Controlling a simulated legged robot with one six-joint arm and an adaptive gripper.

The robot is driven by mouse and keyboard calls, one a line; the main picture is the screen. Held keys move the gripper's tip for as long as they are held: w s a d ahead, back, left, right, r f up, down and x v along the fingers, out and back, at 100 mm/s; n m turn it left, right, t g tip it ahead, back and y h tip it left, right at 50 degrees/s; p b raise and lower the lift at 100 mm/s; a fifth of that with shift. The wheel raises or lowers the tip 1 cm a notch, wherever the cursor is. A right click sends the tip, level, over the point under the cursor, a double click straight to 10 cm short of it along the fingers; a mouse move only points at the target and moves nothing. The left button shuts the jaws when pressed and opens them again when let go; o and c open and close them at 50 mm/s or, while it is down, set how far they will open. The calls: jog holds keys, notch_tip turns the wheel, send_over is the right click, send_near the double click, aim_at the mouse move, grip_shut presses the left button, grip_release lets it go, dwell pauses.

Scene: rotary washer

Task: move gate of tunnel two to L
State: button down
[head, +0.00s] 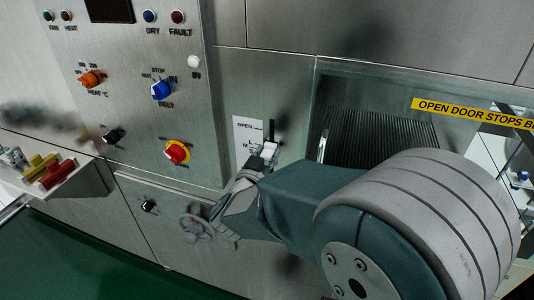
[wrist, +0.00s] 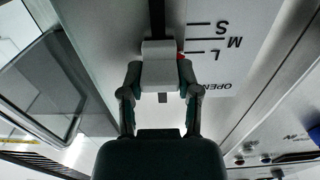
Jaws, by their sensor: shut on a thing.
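The gate handle, a white block (wrist: 160,60), sits on a dark vertical slot in the metal panel. My gripper (wrist: 160,88) is shut on it, with one finger on each side. A white scale label (wrist: 228,35) beside the slot reads S, M, L and OPEN. A small red mark at the block's right edge lies close to the line by L; the fine alignment is hard to tell. In the head view the label (head: 246,136) shows left of the slot, and my gripper (head: 262,158) is at the handle, partly hiding the lower label.
A control panel (head: 130,100) with lamps and knobs is at left. A glass-fronted opening (head: 375,125) with a yellow warning strip (head: 470,112) is right of the slot. A shelf (head: 85,185) with small coloured items juts out at lower left.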

jog(key=shift+c, duration=1.6)
grip_release()
jog(key=shift+a, duration=0.15)
jog(key=v, duration=1.2)
jog(key=shift+w, duration=0.1)
